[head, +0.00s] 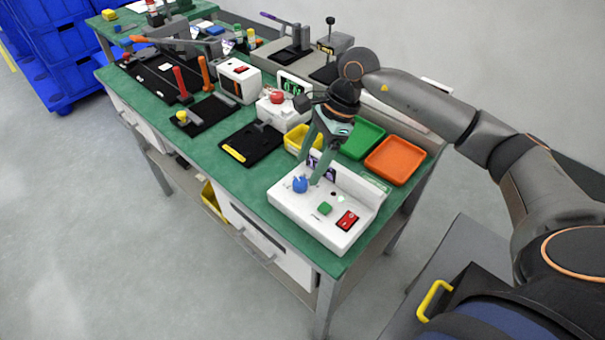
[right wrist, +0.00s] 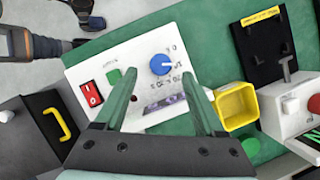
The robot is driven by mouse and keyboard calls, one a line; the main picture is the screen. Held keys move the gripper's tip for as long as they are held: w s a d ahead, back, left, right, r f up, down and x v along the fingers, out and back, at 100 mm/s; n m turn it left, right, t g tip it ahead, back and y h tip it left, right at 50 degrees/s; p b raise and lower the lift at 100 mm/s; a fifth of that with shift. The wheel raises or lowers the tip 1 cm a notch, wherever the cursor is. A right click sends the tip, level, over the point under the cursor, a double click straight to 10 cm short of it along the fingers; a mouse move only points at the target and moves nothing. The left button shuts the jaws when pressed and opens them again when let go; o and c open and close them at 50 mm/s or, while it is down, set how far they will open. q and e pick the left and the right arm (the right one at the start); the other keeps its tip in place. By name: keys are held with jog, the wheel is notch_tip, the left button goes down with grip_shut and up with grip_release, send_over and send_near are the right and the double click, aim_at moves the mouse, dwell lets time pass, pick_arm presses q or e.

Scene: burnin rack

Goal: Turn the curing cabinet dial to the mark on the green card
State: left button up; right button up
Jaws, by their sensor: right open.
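A white control box with a sloping front (head: 345,232) stands at the near right corner of the green bench. It carries a blue dial (head: 300,184), a green square piece (head: 325,208) and a red switch (head: 347,220). In the right wrist view the blue dial (right wrist: 161,64) has dark scale marks beside it; its exact setting is too small to read. My right gripper (head: 315,178) is open over the box, its fingertips close to the dial. In the right wrist view the fingers (right wrist: 158,80) stand apart on either side below the dial, apparently not touching it.
Behind the box are a yellow bin (head: 296,138), a green tray (head: 362,138) and an orange tray (head: 395,160). A black plate (head: 252,147) and a white unit with a red button (head: 277,97) lie to the left. A dark arm part (right wrist: 30,42) shows in the right wrist view.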

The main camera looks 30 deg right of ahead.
aim_at(301, 182)
jog(key=shift+x, duration=2.3)
jog(key=shift+r, duration=0.1)
grip_shut()
